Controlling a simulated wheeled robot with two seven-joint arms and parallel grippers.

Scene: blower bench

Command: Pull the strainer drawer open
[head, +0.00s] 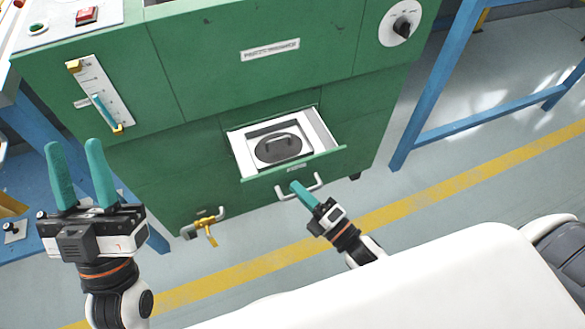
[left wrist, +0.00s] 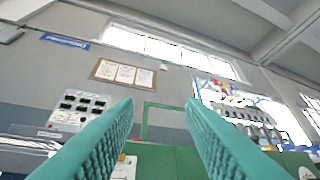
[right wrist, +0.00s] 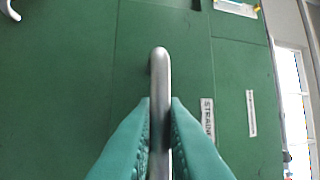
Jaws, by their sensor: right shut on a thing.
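The strainer drawer (head: 323,154) stands pulled out of the green machine's lower front, with its white inside showing. A dark round strainer lid (head: 278,149) with a handle sits in it. The drawer's silver bar handle (head: 318,182) is on its front. My right gripper (head: 297,187) is shut on this handle; the right wrist view shows the bar (right wrist: 161,75) between the two teal fingers. My left gripper (head: 78,165) is raised at the left of the head view, fingers apart and empty; in the left wrist view its fingers (left wrist: 160,110) are also apart.
The green machine (head: 190,60) fills the back, with a dial knob (head: 402,28) and a sight gauge (head: 100,95). A yellow-handled valve (head: 207,230) sticks out low at left. A blue frame (head: 430,90) stands at right. The floor before the drawer is clear.

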